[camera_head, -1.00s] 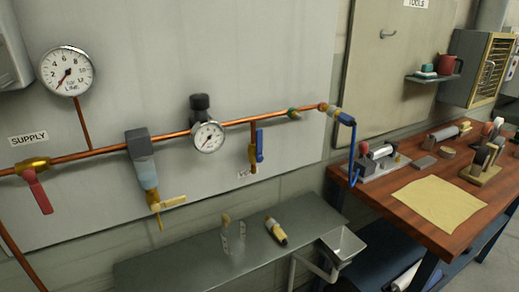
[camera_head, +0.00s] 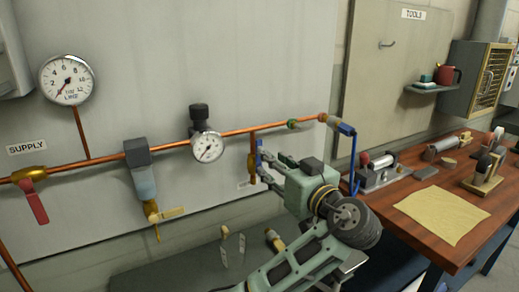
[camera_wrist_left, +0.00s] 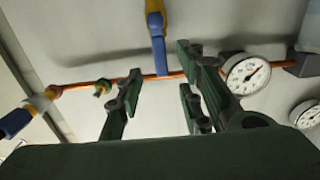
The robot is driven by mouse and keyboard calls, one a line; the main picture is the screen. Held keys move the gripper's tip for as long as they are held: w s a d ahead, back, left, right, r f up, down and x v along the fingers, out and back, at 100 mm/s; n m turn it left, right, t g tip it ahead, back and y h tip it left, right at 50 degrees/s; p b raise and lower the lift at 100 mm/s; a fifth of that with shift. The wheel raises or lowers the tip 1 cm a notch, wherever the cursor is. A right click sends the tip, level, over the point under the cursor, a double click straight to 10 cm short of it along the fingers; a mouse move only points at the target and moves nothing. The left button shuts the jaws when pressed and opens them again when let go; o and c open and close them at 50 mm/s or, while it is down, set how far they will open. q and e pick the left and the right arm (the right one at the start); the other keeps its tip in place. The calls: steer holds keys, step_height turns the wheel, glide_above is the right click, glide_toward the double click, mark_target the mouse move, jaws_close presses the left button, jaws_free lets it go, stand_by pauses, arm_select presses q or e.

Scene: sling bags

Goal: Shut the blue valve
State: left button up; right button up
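The blue valve has a brass body (camera_head: 252,168) on a short drop from the copper pipe, with a blue lever (camera_head: 258,146). My left gripper (camera_head: 268,167) is in front of it, fingers pointing at the wall, and partly covers the lever. In the left wrist view the blue lever (camera_wrist_left: 157,42) hangs from its brass body (camera_wrist_left: 154,7). There my gripper's dark fingers (camera_wrist_left: 160,84) are spread apart, with the lever's end showing in line with the gap between them. I cannot tell whether any finger touches it. My right gripper is out of view.
A small gauge (camera_head: 207,147) sits left of the valve. A blue hose (camera_head: 352,160) hangs close on the right, above the wooden bench (camera_head: 400,239). A grey shelf (camera_head: 150,281) lies below.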

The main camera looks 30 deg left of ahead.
mark_target(259, 162)
arm_select(q)
steer(key=x, duration=0.7)
steer(key=shift+w+a+r+p, duration=0.2)
steer(key=shift+a+p, duration=0.1)
steer(key=shift+a, duration=0.1)
jaws_close()
